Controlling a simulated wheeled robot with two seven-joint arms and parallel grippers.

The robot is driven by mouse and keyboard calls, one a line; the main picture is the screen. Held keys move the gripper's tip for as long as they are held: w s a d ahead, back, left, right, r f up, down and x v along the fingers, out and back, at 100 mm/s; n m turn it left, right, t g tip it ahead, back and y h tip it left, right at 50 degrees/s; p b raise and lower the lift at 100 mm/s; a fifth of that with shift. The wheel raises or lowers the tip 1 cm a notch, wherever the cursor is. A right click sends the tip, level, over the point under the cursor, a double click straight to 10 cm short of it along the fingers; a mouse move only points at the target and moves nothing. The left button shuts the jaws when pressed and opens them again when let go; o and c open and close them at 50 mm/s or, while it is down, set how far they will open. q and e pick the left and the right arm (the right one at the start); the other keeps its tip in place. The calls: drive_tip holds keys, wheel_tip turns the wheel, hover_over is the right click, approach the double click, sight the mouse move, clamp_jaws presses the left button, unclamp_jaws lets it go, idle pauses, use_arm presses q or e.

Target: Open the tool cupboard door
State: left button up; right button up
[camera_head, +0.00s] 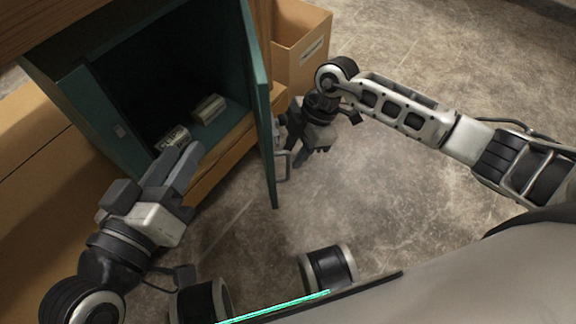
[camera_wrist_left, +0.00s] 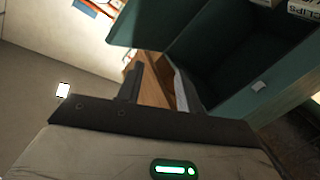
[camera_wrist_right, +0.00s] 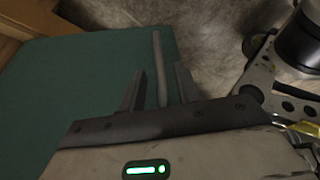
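The teal tool cupboard (camera_head: 95,120) stands at the upper left of the head view. Its door (camera_head: 262,110) stands swung wide open, seen nearly edge-on. A grey bar handle (camera_head: 283,166) is on the door's outer face. My right gripper (camera_head: 290,142) is at that handle. In the right wrist view the handle (camera_wrist_right: 157,60) runs between its two spread fingers, with a gap visible on each side, in front of the green door (camera_wrist_right: 75,90). My left gripper (camera_head: 180,160) is in front of the cupboard opening; its fingers are apart and empty in the left wrist view (camera_wrist_left: 158,85).
Inside the cupboard lie a labelled box (camera_head: 172,137) and another small box (camera_head: 208,108). A cardboard box (camera_head: 300,50) stands behind the door. A wooden ledge (camera_head: 215,165) runs below the cupboard. The concrete floor (camera_head: 440,50) to the right is clear.

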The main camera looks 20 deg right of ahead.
sight(289, 176)
drive_tip(key=b+x, duration=0.1)
drive_tip(key=x, duration=0.2)
drive_tip(key=shift+f, duration=0.1)
drive_tip(key=shift+a+f, duration=0.35)
drive_tip(key=shift+f, duration=0.25)
use_arm(q)
drive_tip(key=shift+w+a+r+m+t+h, duration=0.1)
drive_tip(key=shift+w+r+m+t+h, duration=0.15)
drive_tip(key=shift+r+t, duration=0.2)
drive_tip(key=shift+w+r+m+t+h, duration=0.1)
drive_tip(key=shift+w+r+m+t, duration=0.05)
drive_tip(key=shift+w+r+t, duration=0.3)
drive_tip(key=shift+s, duration=0.15)
use_arm(e)
clamp_jaws()
use_arm(q)
drive_tip(key=shift+r, duration=0.1)
use_arm(e)
drive_tip(key=shift+d, duration=0.15)
